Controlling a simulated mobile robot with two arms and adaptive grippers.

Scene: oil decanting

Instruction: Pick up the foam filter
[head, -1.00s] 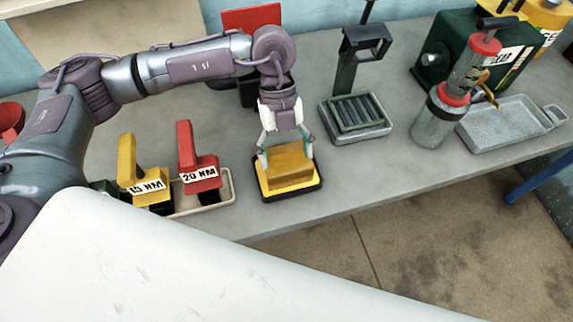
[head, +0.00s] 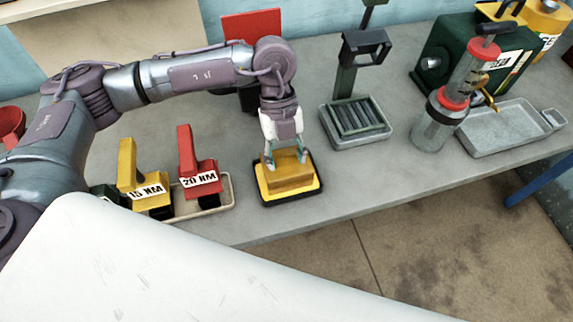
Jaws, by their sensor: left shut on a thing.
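The foam filter (head: 290,180) is a yellow-brown block. It sits on a yellow pad in a black-rimmed tray (head: 289,201) near the front edge of the bench. My left gripper (head: 286,158) points down over the block from above. Its fingers are shut on the block's upper part. The block still rests level in the tray, with no gap visible beneath it. My right gripper is not in view.
A yellow tool (head: 141,182) and a red tool (head: 198,171) stand left of the black tray. Right are a stand with a ribbed tray (head: 357,118), a clear cylinder pump (head: 436,128), a green machine (head: 463,52) and a grey metal tray (head: 490,134). Bare bench lies between them.

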